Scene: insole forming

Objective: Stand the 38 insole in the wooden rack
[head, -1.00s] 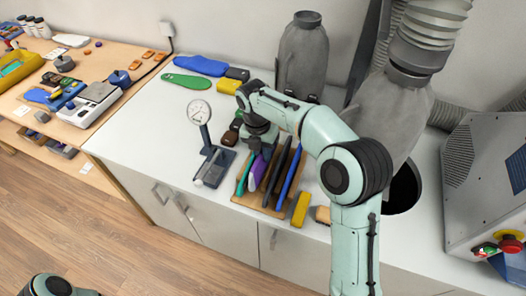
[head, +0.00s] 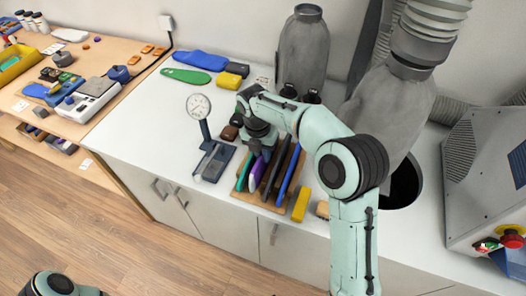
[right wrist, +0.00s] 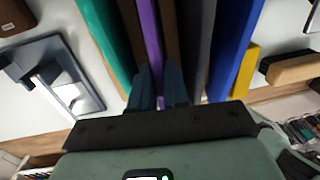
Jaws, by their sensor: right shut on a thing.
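The wooden rack (head: 245,197) stands near the front edge of the white counter and holds several upright insoles. My right gripper (head: 262,150) reaches down over it from above. In the right wrist view, its fingers (right wrist: 160,88) are shut on a purple insole (right wrist: 152,38), which stands on edge among the rack's slots. The purple insole also shows in the head view (head: 256,173). A green insole (right wrist: 104,38) is left of it, with a grey one (right wrist: 204,45) and a blue one (right wrist: 234,42) to the right. No size mark is readable. My left gripper is out of view.
A dial gauge on a stand (head: 200,108) is left of the rack. A yellow block (head: 300,205) is close at the rack's right. Flat blue (head: 200,61) and green (head: 185,76) insoles lie at the back. The counter's left part is clear.

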